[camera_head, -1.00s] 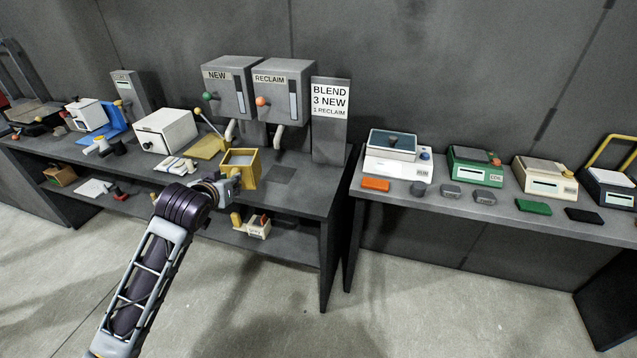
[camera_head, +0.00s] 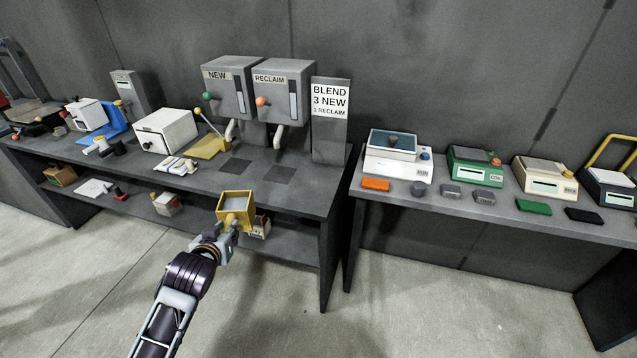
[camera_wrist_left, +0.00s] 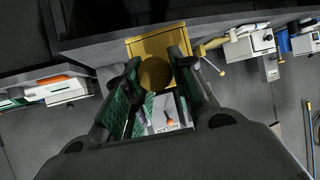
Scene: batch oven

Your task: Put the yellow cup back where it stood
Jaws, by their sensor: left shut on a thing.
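The yellow cup (camera_head: 236,211) is a square, open-topped box with a pale grey inside. My left gripper (camera_head: 229,228) is shut on it and holds it upright in front of the bench's front edge, lower in the picture than the bench top. In the left wrist view the cup (camera_wrist_left: 156,44) shows beyond the fingers of the gripper (camera_wrist_left: 156,66). Two dark square patches lie bare on the bench top, a left one (camera_head: 236,166) and a right one (camera_head: 281,174), below the NEW and RECLAIM dispensers. My right gripper is not in view.
The NEW dispenser (camera_head: 228,88) and RECLAIM dispenser (camera_head: 284,91) stand at the back of the bench (camera_head: 312,200). A white box (camera_head: 166,132) and a yellow lever stand (camera_head: 208,146) are left of the patches. The bench top around the patches is clear.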

